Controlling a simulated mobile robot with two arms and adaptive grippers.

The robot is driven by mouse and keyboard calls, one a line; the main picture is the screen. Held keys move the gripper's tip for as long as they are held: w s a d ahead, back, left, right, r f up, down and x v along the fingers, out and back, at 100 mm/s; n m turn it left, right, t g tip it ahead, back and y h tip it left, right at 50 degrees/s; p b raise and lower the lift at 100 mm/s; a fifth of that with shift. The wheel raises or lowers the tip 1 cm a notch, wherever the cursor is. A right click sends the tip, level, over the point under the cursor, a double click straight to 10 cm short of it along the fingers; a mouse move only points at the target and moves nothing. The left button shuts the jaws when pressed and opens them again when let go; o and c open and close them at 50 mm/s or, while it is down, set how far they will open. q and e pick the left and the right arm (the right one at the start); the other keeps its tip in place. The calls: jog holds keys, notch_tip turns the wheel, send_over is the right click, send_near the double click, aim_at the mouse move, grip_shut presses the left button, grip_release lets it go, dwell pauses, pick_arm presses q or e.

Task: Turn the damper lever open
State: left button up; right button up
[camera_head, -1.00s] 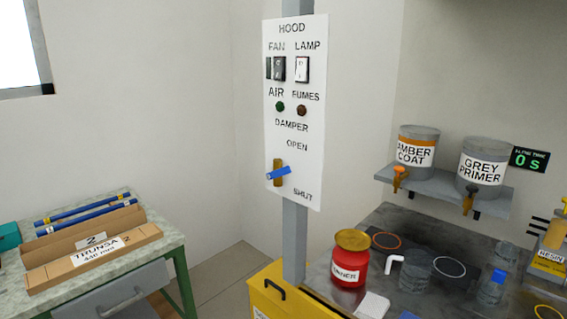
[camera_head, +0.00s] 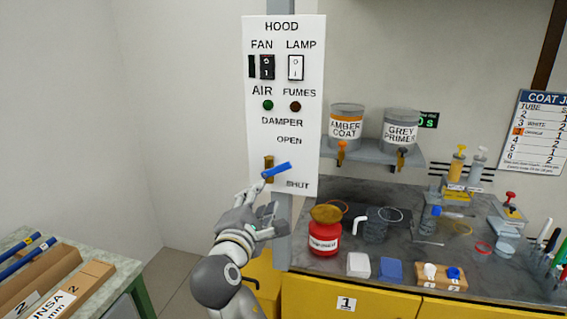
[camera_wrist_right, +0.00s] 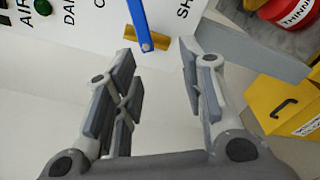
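The damper lever (camera_head: 277,170) is a blue bar on a brass mount (camera_head: 269,163), low on the white hood panel (camera_head: 257,130). My right gripper (camera_head: 262,204) is just below the lever in the head view. In the right wrist view its fingers (camera_wrist_right: 157,60) are spread open with nothing between them. The blue lever (camera_wrist_right: 140,22) and brass mount (camera_wrist_right: 147,40) lie just beyond the fingertips there, seemingly apart from them. My left gripper is not in view.
The panel hangs on a grey post (camera_head: 283,232). A red thinner can (camera_head: 324,240) stands on the dark bench right of the post, over yellow cabinets (camera_head: 380,300). A shelf (camera_head: 375,152) holds two paint pots. A table with long boxes (camera_head: 75,290) is lower left.

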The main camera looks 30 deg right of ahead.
aim_at(282, 169)
notch_tip(282, 169, up, 4)
jog(key=s+d+h, duration=0.1)
jog(key=s, duration=0.2)
jog(key=shift+m+g, duration=0.3)
jog(key=shift+m, duration=0.1)
jog(key=p+x, duration=0.2)
jog(key=x, duration=0.7)
jog(key=shift+w+d, duration=0.2)
jog(key=shift+w, duration=0.2)
jog(key=shift+w+d+f, duration=0.1)
jog(key=shift+w+d, duration=0.3)
jog(key=shift+d, duration=0.05)
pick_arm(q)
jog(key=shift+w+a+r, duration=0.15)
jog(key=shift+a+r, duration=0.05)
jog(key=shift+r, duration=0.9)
pick_arm(e)
jog(key=shift+d, duration=0.1)
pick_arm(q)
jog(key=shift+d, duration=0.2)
pick_arm(e)
jog(key=shift+c, duration=0.5)
grip_shut()
